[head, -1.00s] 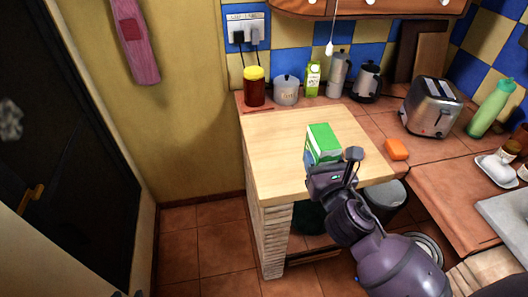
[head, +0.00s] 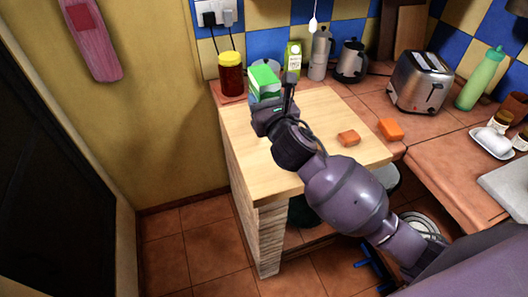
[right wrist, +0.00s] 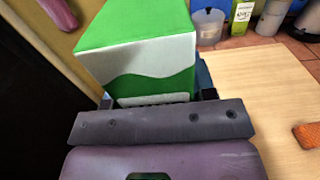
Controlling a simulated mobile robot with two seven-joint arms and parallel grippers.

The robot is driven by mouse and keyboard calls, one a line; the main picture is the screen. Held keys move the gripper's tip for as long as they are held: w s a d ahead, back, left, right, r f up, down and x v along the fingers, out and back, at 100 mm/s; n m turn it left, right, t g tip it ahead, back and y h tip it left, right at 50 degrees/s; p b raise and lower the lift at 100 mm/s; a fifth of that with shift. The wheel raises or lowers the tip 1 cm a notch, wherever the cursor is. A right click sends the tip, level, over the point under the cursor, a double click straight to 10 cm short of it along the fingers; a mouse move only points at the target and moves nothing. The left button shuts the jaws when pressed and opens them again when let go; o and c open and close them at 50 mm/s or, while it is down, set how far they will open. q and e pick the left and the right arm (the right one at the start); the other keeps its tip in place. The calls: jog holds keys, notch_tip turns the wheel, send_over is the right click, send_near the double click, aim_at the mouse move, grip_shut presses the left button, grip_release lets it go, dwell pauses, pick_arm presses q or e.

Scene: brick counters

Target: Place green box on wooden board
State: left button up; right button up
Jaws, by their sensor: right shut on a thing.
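The green box (head: 264,80), green and white, is at the back left of the light wooden board (head: 325,115) in the head view. My right gripper (head: 272,98) is shut on it from the near side. In the right wrist view the green box (right wrist: 140,60) stands upright between the fingers of my right gripper (right wrist: 158,100), its lower part hidden by the gripper. I cannot tell whether its bottom touches the board. The wooden board (right wrist: 260,90) also shows to the right there. My left gripper is not in view.
A dark jar with a yellow lid (head: 230,74) stands left behind the box. A green carton (head: 293,58) and a metal pot (head: 320,54) stand behind. The board's middle is clear.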

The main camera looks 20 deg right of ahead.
notch_tip(320, 180, down, 12)
jog(key=b, duration=0.3)
jog(key=shift+r, duration=0.25)
jog(key=shift+f, duration=0.5)
notch_tip(320, 180, down, 4)
jog(key=shift+r+b, duration=0.15)
jog(key=shift+b, duration=0.75)
jog(key=shift+r, duration=0.15)
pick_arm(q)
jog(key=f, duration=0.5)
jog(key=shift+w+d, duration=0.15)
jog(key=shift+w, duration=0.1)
pick_arm(e)
jog(key=o, duration=0.5)
jog(key=shift+f, duration=0.2)
jog(key=o, duration=0.4)
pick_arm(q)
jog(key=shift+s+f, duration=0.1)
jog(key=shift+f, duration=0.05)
